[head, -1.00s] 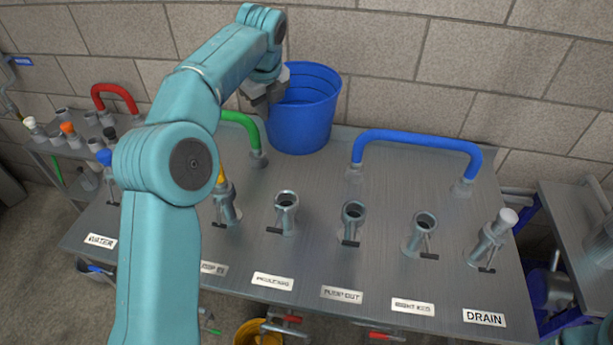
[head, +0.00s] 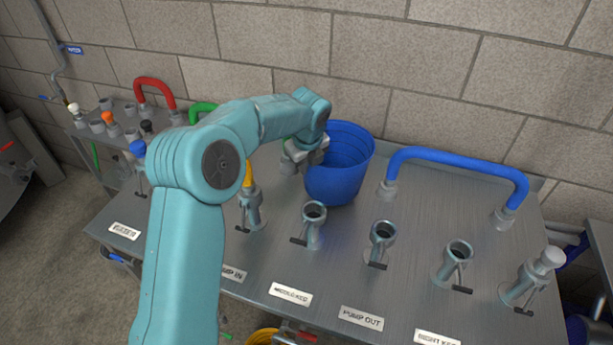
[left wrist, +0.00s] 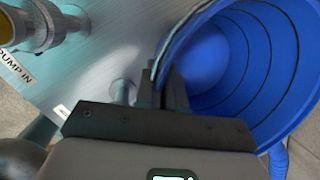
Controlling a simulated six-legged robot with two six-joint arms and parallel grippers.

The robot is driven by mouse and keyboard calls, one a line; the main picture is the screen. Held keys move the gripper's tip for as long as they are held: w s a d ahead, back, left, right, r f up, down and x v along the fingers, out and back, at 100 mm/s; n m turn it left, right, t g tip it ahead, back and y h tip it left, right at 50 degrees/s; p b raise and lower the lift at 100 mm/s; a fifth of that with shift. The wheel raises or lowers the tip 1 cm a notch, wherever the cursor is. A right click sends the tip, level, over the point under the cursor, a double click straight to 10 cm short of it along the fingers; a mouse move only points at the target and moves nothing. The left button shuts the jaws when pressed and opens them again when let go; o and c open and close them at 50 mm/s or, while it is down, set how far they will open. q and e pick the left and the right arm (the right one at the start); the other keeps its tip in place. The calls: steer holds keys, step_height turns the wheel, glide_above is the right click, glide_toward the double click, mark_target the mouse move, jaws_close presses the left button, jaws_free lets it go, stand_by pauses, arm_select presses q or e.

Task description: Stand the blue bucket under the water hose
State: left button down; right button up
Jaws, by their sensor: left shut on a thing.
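The blue bucket (head: 340,180) is upright, or close to it, over the back middle of the steel panel. I cannot tell whether its base touches the panel. My left gripper (head: 308,152) is shut on the left side of its rim. In the left wrist view the fingers (left wrist: 172,92) pinch the bucket wall (left wrist: 270,70), and the inside that shows looks empty. A grey pipe (head: 45,40) beside a small blue sign (head: 74,50) runs down the wall at the far left; I cannot tell for sure whether it is the water hose. My right gripper is not in view.
The steel panel (head: 250,285) bears several upright valve pipes and a blue hose loop (head: 455,167) right of the bucket. A red hose loop (head: 155,88) rises at the left by a lower shelf with several fittings. Open floor (head: 50,270) lies at the left.

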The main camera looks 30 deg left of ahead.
mark_target(306, 177)
arm_select(q)
step_height(306, 177, down, 4)
steer(key=shift+f, duration=0.1)
steer(key=shift+s, duration=0.1)
steer(key=c, duration=1.2)
jaws_free()
steer(key=shift+f, duration=0.15)
steer(key=shift+c, duration=0.2)
